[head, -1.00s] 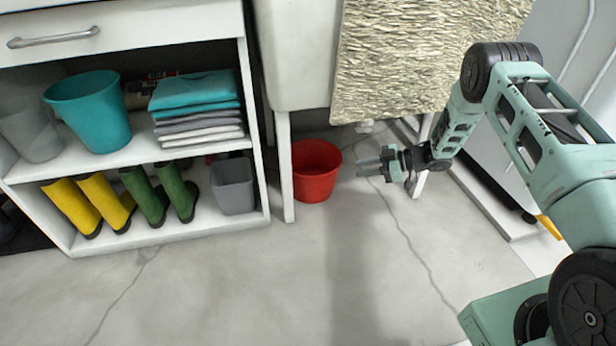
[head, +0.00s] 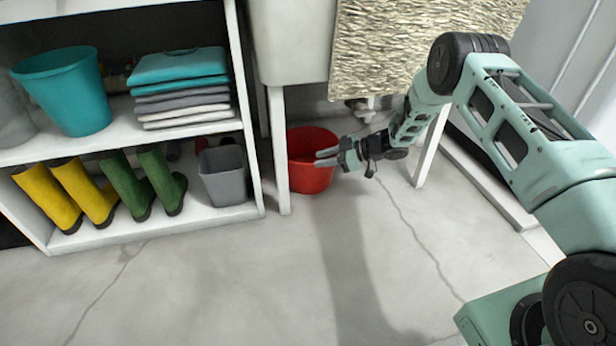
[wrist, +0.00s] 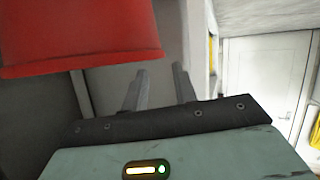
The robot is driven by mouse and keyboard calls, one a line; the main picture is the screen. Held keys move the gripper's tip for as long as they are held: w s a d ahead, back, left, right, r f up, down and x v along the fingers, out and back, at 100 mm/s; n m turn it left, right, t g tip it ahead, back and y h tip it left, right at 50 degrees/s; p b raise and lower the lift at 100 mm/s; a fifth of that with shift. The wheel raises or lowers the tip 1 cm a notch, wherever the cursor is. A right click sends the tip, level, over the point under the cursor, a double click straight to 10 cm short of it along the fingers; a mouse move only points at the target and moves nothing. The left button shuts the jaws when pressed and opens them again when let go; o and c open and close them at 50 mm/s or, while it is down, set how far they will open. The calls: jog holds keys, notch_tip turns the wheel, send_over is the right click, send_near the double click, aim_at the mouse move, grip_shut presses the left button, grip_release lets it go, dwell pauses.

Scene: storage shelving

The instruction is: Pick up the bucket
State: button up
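A red bucket (head: 311,180) stands upright on the floor under the sink, beside a white leg. My gripper (head: 318,158) is at its right side in the head view, with the fingers overlapping the upper part of the bucket. The two fingers are apart with nothing between them. In the wrist view the red bucket (wrist: 80,30) fills the upper left, with its rim toward the bottom of the picture. My gripper (wrist: 158,82) shows there with both fingers spread, to the right of the bucket. I cannot tell whether a finger touches it.
A white shelf unit (head: 150,226) stands at the left, with a teal bucket (head: 66,92), folded cloths (head: 180,90), yellow and green boots (head: 128,185) and a grey bin (head: 224,176). The floor in front is clear.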

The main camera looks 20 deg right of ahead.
jog(key=shift+w+a+f+b, duration=0.55)
jog(key=shift+a+f+b, duration=0.2)
jog(key=shift+b, duration=0.55)
jog(key=shift+w+a+f+b, duration=0.55)
jog(key=shift+a+b, duration=0.3)
jog(key=shift+b, duration=0.45)
jog(key=shift+w+a, duration=0.15)
jog(key=shift+a, duration=0.25)
grip_shut()
